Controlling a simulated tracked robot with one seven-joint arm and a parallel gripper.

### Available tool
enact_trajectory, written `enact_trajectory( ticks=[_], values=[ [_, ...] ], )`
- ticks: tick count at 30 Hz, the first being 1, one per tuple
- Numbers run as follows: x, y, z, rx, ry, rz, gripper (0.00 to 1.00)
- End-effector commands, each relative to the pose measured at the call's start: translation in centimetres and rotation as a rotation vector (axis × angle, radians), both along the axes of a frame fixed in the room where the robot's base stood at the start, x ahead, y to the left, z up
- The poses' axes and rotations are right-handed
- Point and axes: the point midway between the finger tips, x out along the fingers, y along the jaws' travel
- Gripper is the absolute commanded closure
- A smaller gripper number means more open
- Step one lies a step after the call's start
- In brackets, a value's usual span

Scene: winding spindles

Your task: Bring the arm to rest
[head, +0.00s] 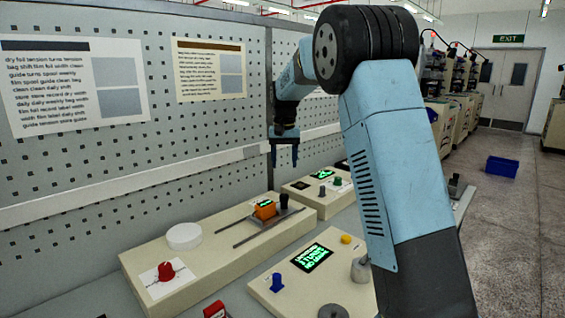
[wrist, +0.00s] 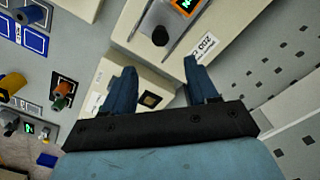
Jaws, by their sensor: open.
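My gripper (head: 285,153) hangs from my blue arm above the bench, in front of the perforated panel, in the head view. Its fingers point down. In the wrist view my gripper (wrist: 160,82) shows two dark blue fingers spread apart, with nothing between them. The fingers are clear of the devices below. My arm stands bent, with its large black joint high in the head view, and hides part of the bench behind it.
A beige unit (head: 215,258) on the bench carries a white disc (head: 184,236), a red knob (head: 166,271) and an orange block (head: 265,209) by two rails. Another unit has a green display (head: 303,258). A blue bin (head: 501,166) stands on the open floor at right.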

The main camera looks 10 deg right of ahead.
Motion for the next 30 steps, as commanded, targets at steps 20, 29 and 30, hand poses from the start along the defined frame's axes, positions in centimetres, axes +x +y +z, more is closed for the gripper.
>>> enact_trajectory(
  ticks=[20, 29, 30],
  values=[
    [-14.1, -5.3, 7.7, 0.053, -0.16, 0.036, 0.42],
    [-22.6, -7.1, 9.1, 0.053, -0.253, 0.067, 0.42],
    [-23.8, -7.3, 9.1, 0.052, -0.267, 0.07, 0.42]
  ],
)
